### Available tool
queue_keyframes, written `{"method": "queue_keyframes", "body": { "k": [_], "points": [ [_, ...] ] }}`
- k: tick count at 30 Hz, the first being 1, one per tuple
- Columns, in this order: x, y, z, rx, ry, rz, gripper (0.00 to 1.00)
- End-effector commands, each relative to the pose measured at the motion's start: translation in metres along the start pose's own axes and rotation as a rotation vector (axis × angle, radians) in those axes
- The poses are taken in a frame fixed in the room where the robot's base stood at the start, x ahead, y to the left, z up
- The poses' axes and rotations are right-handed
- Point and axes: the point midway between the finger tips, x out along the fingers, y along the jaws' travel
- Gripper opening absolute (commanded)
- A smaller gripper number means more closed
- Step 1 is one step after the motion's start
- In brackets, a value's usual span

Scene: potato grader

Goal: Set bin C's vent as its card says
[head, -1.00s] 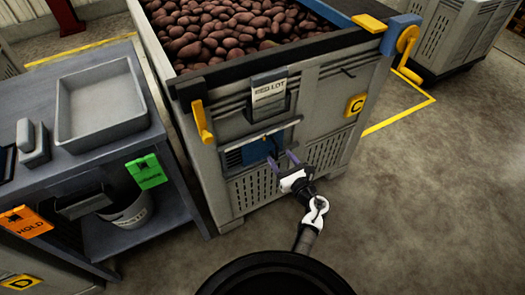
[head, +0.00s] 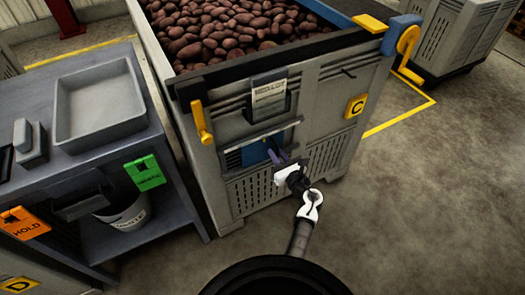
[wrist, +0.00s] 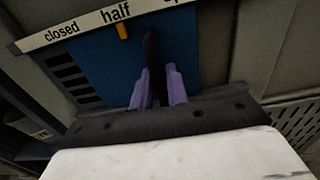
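Bin C (head: 330,95) is a grey slatted crate full of potatoes with a yellow C plate (head: 355,106). A white card (head: 269,94) hangs on its front; its small print is unreadable. Below it is the vent, with a blue slide plate (head: 255,154) and slots at its left. In the wrist view the scale strip (wrist: 75,33) reads closed, half, and a cut-off word at right. An orange pointer (wrist: 122,32) on the blue plate (wrist: 100,60) sits under half. My gripper (wrist: 157,80) has its purple fingers closed around the dark upright handle (wrist: 151,48).
A grey bench (head: 90,160) with an empty tray (head: 98,102) stands at left, carrying green (head: 145,172) and orange HOLD (head: 22,222) tags. A bucket (head: 128,212) is under it. Yellow levers stick out from bin C's top corners.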

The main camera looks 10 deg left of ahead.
Motion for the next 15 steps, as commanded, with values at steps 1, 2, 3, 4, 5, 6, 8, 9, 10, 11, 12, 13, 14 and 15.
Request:
{"method": "queue_keyframes", "body": {
  "k": [1,2,3,4,5,6,8,9,10,11,12,13,14,15],
  "points": [
    [0.000,0.000,0.000,0.000,0.000,0.000,0.09],
    [0.000,0.000,0.000,0.000,0.000,0.000,0.05],
    [0.000,0.000,0.000,0.000,0.000,0.000,0.00],
    [0.000,0.000,0.000,0.000,0.000,0.000,0.00],
    [0.000,0.000,0.000,0.000,0.000,0.000,0.00],
    [0.000,0.000,0.000,0.000,0.000,0.000,0.00],
    [0.000,0.000,0.000,0.000,0.000,0.000,0.00],
    [0.000,0.000,0.000,0.000,0.000,0.000,0.00],
    [0.000,0.001,0.000,0.000,0.000,0.000,0.00],
    [0.000,0.002,0.000,0.000,0.000,0.000,0.00],
    [0.000,0.004,0.000,0.001,0.000,0.000,0.00],
    [0.000,0.005,0.000,0.001,0.000,0.001,0.00],
    [0.000,0.008,0.000,0.001,0.000,0.001,0.00],
    [0.000,0.011,0.000,0.002,0.001,0.001,0.00]
  ]
}}
